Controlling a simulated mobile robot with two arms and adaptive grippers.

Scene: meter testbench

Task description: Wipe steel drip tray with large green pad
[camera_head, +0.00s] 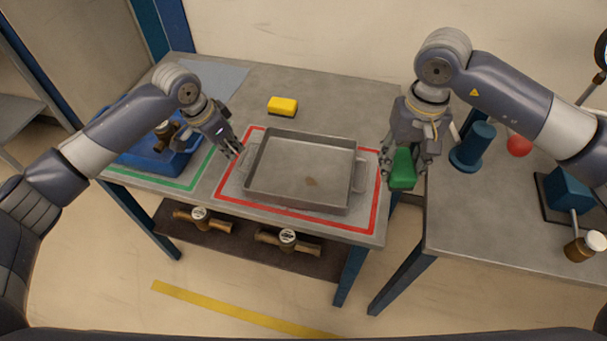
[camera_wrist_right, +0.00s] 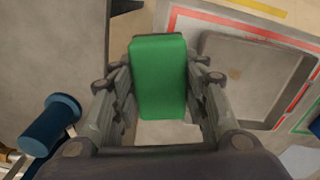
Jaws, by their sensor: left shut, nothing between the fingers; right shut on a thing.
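The steel drip tray (camera_head: 300,172) lies on the table inside a red outline, with a small brown stain on its floor. It also shows at the right of the right wrist view (camera_wrist_right: 250,78). The large green pad (camera_head: 403,168) is in my right gripper (camera_head: 402,160), which is shut on it. The pad is held up to the right of the tray, over the table's right edge and the gap between tables. It fills the middle of the right wrist view (camera_wrist_right: 158,75).
A small yellow pad (camera_head: 283,106) lies behind the tray. A blue bin (camera_head: 150,160) with a brass meter stands at left inside a green outline. The right table holds a blue cylinder (camera_head: 473,147) and a red ball (camera_head: 519,145). Brass meters (camera_head: 287,238) lie on the lower shelf.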

